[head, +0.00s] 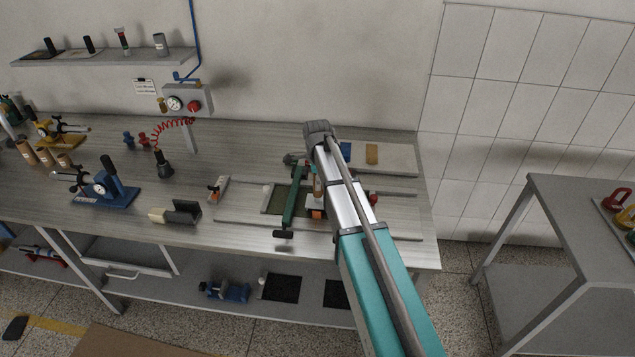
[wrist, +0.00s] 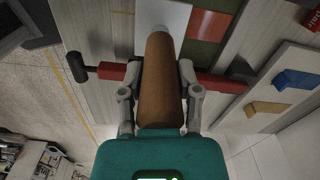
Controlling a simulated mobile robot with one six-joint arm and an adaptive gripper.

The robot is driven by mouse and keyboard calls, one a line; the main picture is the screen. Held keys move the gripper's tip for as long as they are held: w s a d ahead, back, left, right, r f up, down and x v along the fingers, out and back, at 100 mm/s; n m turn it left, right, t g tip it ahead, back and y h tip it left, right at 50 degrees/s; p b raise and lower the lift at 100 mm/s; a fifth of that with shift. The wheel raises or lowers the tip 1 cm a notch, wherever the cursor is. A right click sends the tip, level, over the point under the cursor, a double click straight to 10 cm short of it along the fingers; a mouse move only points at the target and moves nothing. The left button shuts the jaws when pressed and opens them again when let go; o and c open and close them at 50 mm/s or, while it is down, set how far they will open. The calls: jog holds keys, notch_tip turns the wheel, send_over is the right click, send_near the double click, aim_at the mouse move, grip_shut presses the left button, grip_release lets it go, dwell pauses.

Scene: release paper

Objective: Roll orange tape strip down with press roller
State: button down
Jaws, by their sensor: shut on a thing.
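In the wrist view my gripper (wrist: 160,85) is shut on a brown cylindrical handle (wrist: 162,80), seemingly the press roller's. Its far end meets a pale sheet or plate (wrist: 175,20); the roller itself is hidden. An orange-red patch (wrist: 208,25), perhaps the orange tape strip, lies just beyond to the right, beside a green area. In the head view my arm covers most of the gripper; a bit of the brown handle (head: 317,187) and a small orange piece (head: 317,214) show beside my arm. I cannot tell whether the roller touches the strip.
A green bar (head: 293,208) with a black knob stands beside my arm over a dark green mat (head: 274,198). A red bar (wrist: 222,82) passes behind the handle. A pale board with blue and tan blocks (head: 372,154) lies behind. A black-and-cream tool (head: 178,213) sits left.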

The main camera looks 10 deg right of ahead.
jog(key=shift+w+d, duration=0.3)
jog(key=shift+w, duration=0.75)
jog(key=shift+w+d, duration=0.3)
jog(key=shift+w, duration=0.6)
jog(key=shift+w+d, duration=0.1)
jog(key=shift+w, duration=0.1)
jog(key=shift+w+d, duration=0.25)
jog(key=shift+w, duration=0.65)
dwell(0.4)
